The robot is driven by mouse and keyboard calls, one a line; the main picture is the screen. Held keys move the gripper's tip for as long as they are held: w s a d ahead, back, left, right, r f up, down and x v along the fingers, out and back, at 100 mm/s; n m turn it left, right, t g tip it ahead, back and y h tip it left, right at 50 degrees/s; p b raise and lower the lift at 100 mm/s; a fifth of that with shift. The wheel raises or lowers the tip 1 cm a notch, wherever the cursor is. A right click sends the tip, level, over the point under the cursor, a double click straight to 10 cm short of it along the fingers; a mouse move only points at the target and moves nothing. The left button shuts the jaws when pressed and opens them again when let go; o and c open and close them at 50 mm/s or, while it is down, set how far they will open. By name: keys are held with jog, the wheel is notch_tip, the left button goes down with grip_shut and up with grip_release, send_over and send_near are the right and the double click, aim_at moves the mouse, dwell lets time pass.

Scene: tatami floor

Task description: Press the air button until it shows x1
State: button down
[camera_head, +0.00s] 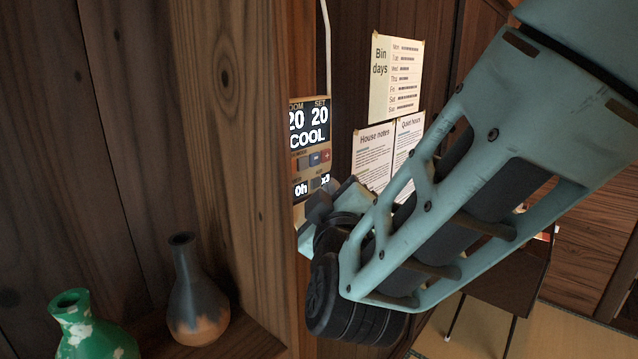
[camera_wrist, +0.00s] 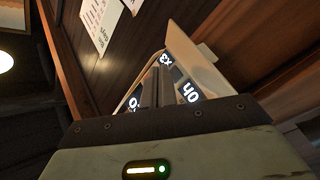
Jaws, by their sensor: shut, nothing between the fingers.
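The wall control panel (camera_head: 311,148) is on the wooden wall in the head view, its left edge cut off by the post. Its screen reads 20, 20 and COOL, with small buttons below. Lower readouts show 0h (camera_head: 301,190) and x3 (camera_head: 325,181). The air button cannot be made out; my gripper covers the panel's lower part. My gripper (camera_head: 318,206) is shut and empty, close to the panel's lower part; contact cannot be told. In the wrist view the shut fingers (camera_wrist: 156,88) point at the panel, with x3 (camera_wrist: 166,59) and 0h (camera_wrist: 190,93) beside them.
A wooden post (camera_head: 232,130) stands just left of the panel. A blue-brown vase (camera_head: 195,295) and a green vase (camera_head: 90,335) stand at lower left. Paper notices (camera_head: 397,80) hang right of the panel. A dark table (camera_head: 505,290) stands at right on tatami.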

dwell(0.8)
jog(key=shift+w+a, duration=0.25)
jog(key=shift+a, duration=0.1)
jog(key=shift+w+a+p, duration=0.25)
jog(key=shift+p, duration=0.05)
dwell(0.7)
jog(key=shift+s+d, duration=0.5)
jog(key=shift+d, duration=0.1)
dwell(0.3)
jog(key=shift+s+d, duration=0.8)
jog(key=shift+d, duration=0.2)
jog(key=shift+s+d, duration=0.75)
jog(key=shift+d, duration=0.25)
